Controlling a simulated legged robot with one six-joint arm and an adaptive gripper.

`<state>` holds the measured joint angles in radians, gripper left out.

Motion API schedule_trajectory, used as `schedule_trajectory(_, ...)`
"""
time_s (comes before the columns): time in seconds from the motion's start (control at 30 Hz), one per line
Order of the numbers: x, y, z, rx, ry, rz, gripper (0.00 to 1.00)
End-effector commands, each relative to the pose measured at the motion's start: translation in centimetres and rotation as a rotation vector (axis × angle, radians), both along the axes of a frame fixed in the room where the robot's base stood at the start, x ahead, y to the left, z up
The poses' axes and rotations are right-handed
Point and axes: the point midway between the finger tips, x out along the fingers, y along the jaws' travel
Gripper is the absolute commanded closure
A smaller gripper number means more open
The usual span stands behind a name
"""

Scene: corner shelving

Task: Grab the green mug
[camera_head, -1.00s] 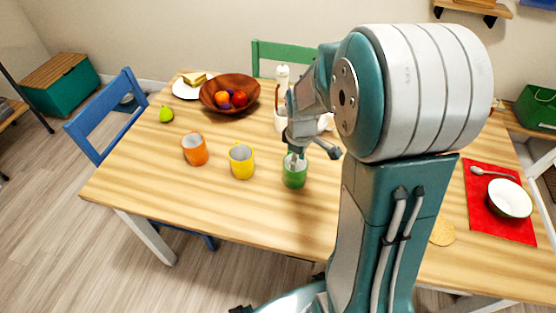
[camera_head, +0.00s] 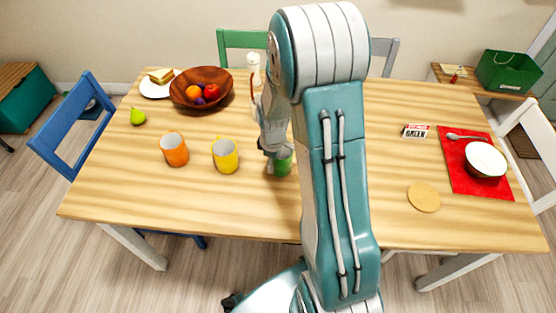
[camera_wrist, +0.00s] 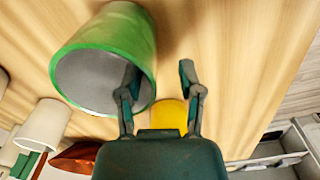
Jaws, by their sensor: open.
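The green mug (camera_head: 284,163) stands on the wooden table, partly hidden behind my gripper (camera_head: 271,152) in the head view. In the wrist view, the green mug (camera_wrist: 110,30) fills the upper left, with its grey inside facing the camera. My gripper (camera_wrist: 159,82) is open there. Its left finger overlaps the mug's opening near the rim, and its right finger is outside the mug over bare table. I cannot tell whether the left finger is inside the mug or touches it. Nothing is held between the fingers.
A yellow mug (camera_head: 225,156) and an orange mug (camera_head: 175,149) stand left of the green mug. A wooden fruit bowl (camera_head: 218,80) and a white shaker (camera_head: 253,66) are behind. A red mat (camera_head: 463,181) lies at the right. The table's front edge is clear.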

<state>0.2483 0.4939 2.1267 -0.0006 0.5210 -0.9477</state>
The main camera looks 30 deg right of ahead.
Motion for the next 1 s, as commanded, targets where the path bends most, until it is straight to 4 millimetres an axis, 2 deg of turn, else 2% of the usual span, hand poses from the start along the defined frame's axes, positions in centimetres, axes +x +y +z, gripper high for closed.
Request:
schedule_trajectory(0.1, 0.1, -0.1, -1.8, 0.002, 0.004, -0.001, 0.52)
schedule_trajectory(0.2, 0.1, -0.2, -2.6, 0.002, 0.001, -0.002, 0.52)
schedule_trajectory(0.43, 0.2, -0.1, -2.7, 0.000, 0.000, -0.001, 0.52)
schedule_trajectory(0.47, 0.2, -0.1, -2.7, 0.000, 0.000, -0.002, 0.56)
schedule_trajectory(0.5, 0.2, -0.1, -2.7, 0.000, 0.000, -0.001, 0.74)
schedule_trajectory(0.57, 0.2, -0.1, -2.7, 0.000, 0.000, -0.001, 1.00)
schedule_trajectory(1.0, 0.2, -0.1, -2.7, 0.000, -0.001, -0.002, 1.00)
